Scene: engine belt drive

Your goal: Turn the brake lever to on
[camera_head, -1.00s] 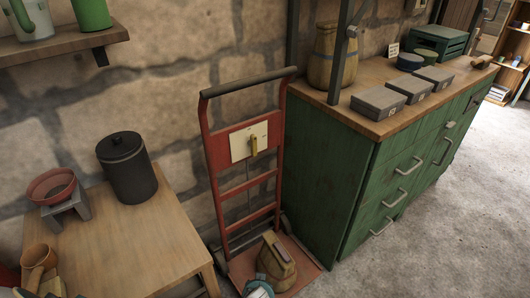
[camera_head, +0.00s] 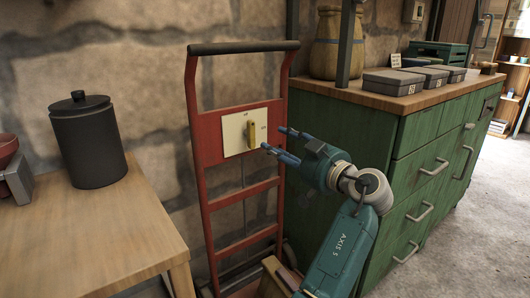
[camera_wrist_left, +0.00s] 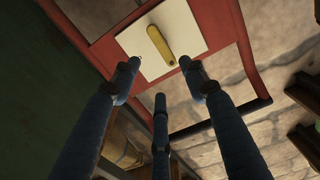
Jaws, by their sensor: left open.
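The brake lever (camera_head: 251,134) is a short yellow handle on a cream plate (camera_head: 233,134) with small marks at its top and right side. It stands roughly upright in the head view. The plate is fixed to a red hand truck (camera_head: 208,138). My left gripper (camera_head: 273,139) is open and empty, just right of the lever, its fingers pointing at the plate. In the left wrist view the lever (camera_wrist_left: 160,45) shows beyond and between the spread fingertips of my left gripper (camera_wrist_left: 159,64), apart from them. My right gripper is not in view.
A green cabinet (camera_head: 352,152) with boxes on top stands right of the hand truck, behind my left arm. A wooden table (camera_head: 85,238) with a black canister (camera_head: 88,140) stands at the left. A stone wall is behind the truck.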

